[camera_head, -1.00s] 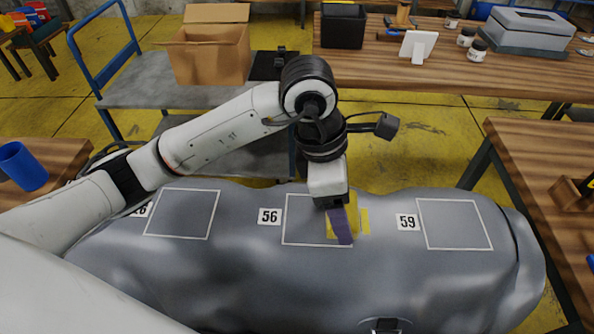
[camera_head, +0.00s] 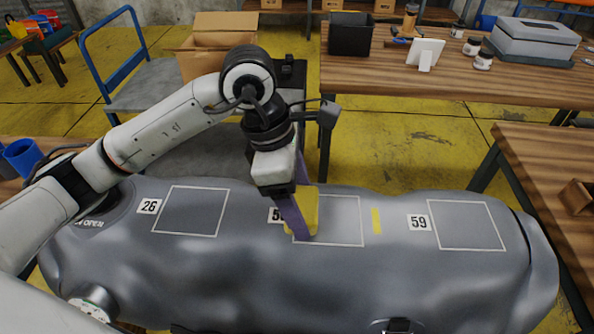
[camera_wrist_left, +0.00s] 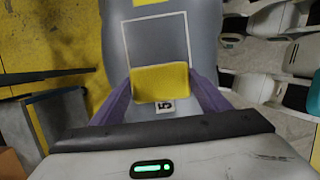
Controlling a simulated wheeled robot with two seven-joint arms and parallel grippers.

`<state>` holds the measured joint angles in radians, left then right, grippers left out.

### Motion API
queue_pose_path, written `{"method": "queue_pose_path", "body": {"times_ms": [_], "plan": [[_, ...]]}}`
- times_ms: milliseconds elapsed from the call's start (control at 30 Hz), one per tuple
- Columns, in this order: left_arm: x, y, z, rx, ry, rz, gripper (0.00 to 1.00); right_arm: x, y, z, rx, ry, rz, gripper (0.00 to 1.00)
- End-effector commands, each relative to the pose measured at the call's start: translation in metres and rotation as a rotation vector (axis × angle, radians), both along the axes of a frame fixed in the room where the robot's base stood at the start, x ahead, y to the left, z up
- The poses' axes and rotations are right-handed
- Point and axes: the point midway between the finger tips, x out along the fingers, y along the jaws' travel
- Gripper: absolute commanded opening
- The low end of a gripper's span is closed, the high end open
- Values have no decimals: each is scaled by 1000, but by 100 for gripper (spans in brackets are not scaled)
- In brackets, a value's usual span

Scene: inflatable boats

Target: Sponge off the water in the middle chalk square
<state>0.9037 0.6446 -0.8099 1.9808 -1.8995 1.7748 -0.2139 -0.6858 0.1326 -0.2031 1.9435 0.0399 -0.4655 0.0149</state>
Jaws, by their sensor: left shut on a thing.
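The middle chalk square (camera_head: 340,222) is a white outline on the grey inflatable tube (camera_head: 250,285), beside the number 56 label, which my gripper partly hides. My left gripper (camera_head: 302,208) has purple fingers and is shut on a yellow sponge (camera_head: 308,218). The sponge is at the square's left edge, overlapping its left part; I cannot tell whether it touches the tube. In the left wrist view the sponge (camera_wrist_left: 160,82) sits between both fingers, over the square's near edge and just above the label (camera_wrist_left: 166,106). I cannot make out water in the square. My right gripper is not in view.
Other chalk squares lie left, by label 26 (camera_head: 149,206), and right, by label 59 (camera_head: 418,222). A yellow strip (camera_head: 376,220) marks the tube right of the middle square. Behind stand a cart (camera_head: 150,95) with a cardboard box and a wooden table (camera_head: 400,82). A fitting (camera_head: 392,325) sits low in front.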

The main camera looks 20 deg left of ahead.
Motion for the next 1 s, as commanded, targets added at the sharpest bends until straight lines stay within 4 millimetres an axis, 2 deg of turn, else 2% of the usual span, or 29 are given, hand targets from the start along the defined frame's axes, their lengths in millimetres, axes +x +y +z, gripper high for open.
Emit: {"method": "queue_pose_path", "body": {"times_ms": [33, 67, 400, 600, 767, 1000], "plan": [[2, -1, 20, -2, -10, -1, 48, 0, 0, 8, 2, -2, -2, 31], [1, 0, 25, -2, -8, -1, 48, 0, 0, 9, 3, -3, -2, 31], [0, 1, 54, -2, -5, 3, 48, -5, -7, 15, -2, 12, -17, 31], [0, 2, 72, -2, -7, 6, 48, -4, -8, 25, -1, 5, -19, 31], [-1, 2, 79, -2, -5, 6, 48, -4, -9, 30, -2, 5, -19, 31], [-1, 2, 79, -2, -5, 6, 48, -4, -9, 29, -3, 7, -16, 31]]}}
